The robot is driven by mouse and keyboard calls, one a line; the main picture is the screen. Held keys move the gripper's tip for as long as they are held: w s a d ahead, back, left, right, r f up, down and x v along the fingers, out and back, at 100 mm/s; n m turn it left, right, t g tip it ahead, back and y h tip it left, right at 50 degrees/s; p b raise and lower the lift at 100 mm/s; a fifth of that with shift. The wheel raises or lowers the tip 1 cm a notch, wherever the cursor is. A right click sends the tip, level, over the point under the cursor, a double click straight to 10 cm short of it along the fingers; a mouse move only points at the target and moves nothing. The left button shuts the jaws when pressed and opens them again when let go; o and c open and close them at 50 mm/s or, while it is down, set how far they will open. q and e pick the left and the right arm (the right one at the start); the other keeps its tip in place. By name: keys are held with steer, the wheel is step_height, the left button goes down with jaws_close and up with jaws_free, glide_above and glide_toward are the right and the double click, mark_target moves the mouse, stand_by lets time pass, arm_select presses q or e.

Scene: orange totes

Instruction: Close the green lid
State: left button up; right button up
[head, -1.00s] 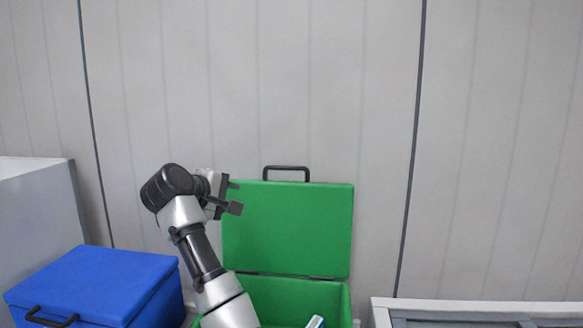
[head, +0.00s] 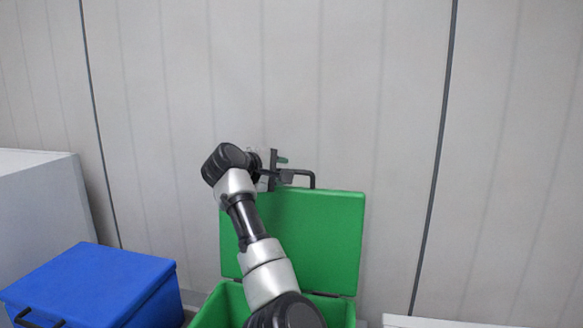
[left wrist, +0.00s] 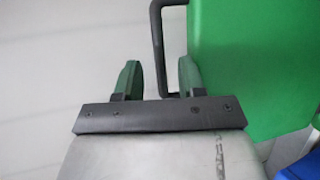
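The green lid (head: 315,240) stands open and upright at the back of the green box (head: 340,312). Its black handle (head: 312,179) is on the top edge. My left gripper (head: 281,170) is at the handle's left part, above the lid's top edge. In the left wrist view, the fingers of my left gripper (left wrist: 159,68) are apart, and the handle (left wrist: 157,40) runs between them in the picture. I cannot tell whether they touch it. The green lid (left wrist: 250,60) fills the right of that view. My right gripper is not in view.
A blue box (head: 95,285) with a shut lid and black handle stands at the left, beside a grey block (head: 40,205). A panelled grey wall (head: 380,90) is behind the lid. A pale edge (head: 440,321) shows at the lower right.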

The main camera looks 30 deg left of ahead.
arm_select(q)
steer(key=p+x, duration=0.1)
steer(key=x, duration=0.4)
steer(key=shift+f, duration=0.1)
jaws_close()
